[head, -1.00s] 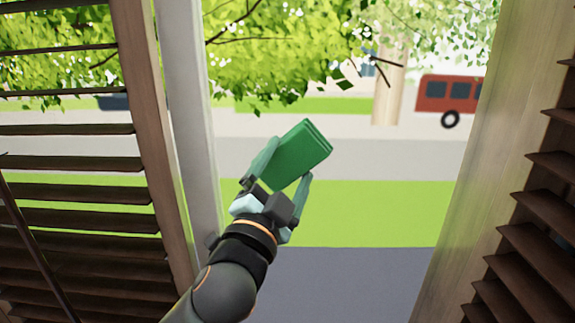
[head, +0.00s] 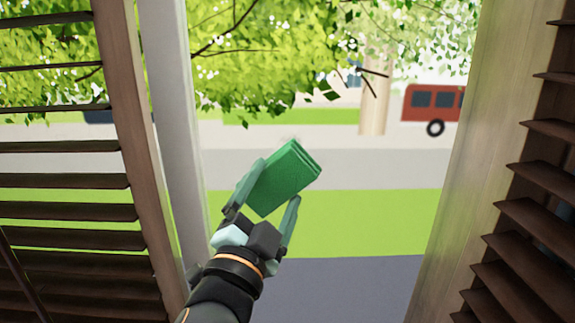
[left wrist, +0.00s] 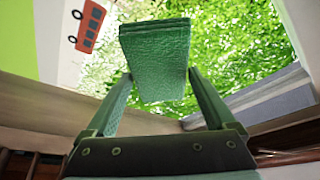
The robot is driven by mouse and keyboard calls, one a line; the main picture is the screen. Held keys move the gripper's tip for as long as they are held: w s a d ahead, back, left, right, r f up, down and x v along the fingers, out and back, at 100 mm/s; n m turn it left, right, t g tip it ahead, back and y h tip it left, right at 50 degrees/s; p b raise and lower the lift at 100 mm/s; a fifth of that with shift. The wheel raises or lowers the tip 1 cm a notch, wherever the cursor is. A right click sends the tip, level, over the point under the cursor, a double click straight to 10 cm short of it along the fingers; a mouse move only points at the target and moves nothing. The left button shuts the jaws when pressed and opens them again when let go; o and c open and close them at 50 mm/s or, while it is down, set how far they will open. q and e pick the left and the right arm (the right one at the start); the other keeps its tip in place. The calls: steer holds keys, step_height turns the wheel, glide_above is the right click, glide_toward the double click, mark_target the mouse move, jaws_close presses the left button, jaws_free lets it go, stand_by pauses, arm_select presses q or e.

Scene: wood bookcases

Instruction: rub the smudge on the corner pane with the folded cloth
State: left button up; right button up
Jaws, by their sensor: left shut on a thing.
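The folded green cloth (head: 286,175) is in the middle of the head view, in front of the window pane (head: 340,220). My left gripper (head: 279,184) is shut on the cloth, one finger on each side, with the folded layers tilted up to the right. In the left wrist view the cloth (left wrist: 155,60) stands out beyond the fingertips. A very faint greyish mark (head: 291,138), perhaps the smudge, shows at the cloth's upper edge; the cloth may hide part of it. I cannot tell whether the cloth touches the glass. My right gripper is out of view.
A pale upright post (head: 174,120) and brown louvred shutter (head: 125,110) stand left of the arm. A wooden frame (head: 470,150) with louvres closes the right side. Between them the pane is clear. A tree, street and red bus (head: 432,102) lie outside.

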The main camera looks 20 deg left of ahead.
arm_select(q)
steer(key=shift+w+r, duration=0.15)
steer(key=w, duration=0.1)
steer(key=w+a+r+p, duration=0.1)
steer(key=w, duration=0.1)
steer(key=w+p, duration=0.1)
steer(key=w, duration=0.1)
steer(key=shift+w+a+r, duration=0.15)
steer(key=shift+a+r, duration=0.05)
steer(key=shift+a, duration=0.1)
steer(key=shift+w+a, duration=0.2)
steer(key=shift+w, duration=0.35)
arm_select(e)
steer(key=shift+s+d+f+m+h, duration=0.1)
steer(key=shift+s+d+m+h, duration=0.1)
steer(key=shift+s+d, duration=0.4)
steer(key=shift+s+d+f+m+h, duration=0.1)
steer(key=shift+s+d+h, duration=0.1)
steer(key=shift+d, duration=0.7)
arm_select(q)
steer(key=shift+w+a, duration=0.25)
steer(key=shift+w, duration=0.7)
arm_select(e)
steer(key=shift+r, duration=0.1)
